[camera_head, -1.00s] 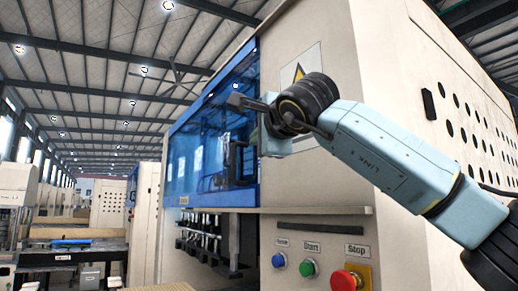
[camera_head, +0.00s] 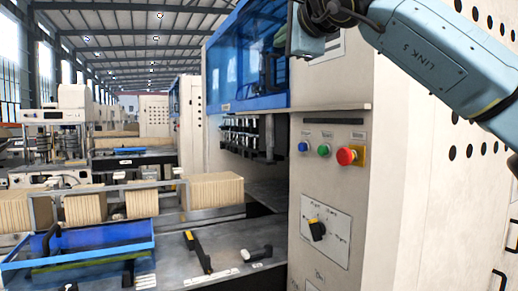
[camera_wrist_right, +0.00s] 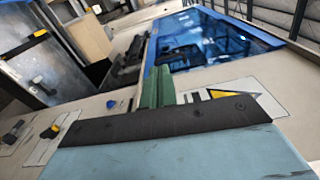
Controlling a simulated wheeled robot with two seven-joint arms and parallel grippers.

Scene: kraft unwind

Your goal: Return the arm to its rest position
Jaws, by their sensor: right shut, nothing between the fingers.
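My right arm (camera_head: 425,60) is pale blue and reaches in from the right edge at the top of the head view, in front of the cream machine cabinet (camera_head: 395,200). My right gripper (camera_head: 286,38) is at its end, beside the blue-tinted window (camera_head: 240,60), partly hidden by the wrist. In the right wrist view its green fingers (camera_wrist_right: 157,88) are together with nothing between them. I cannot tell the exact gap between gripper and cabinet. My left gripper is not in view.
The cabinet has a blue button (camera_head: 303,147), a green button (camera_head: 323,150), a red stop button (camera_head: 347,156) and a rotary switch (camera_head: 317,229). At left are a blue tray (camera_head: 75,256), stacked kraft blocks (camera_head: 215,190) and a metal table (camera_head: 225,240).

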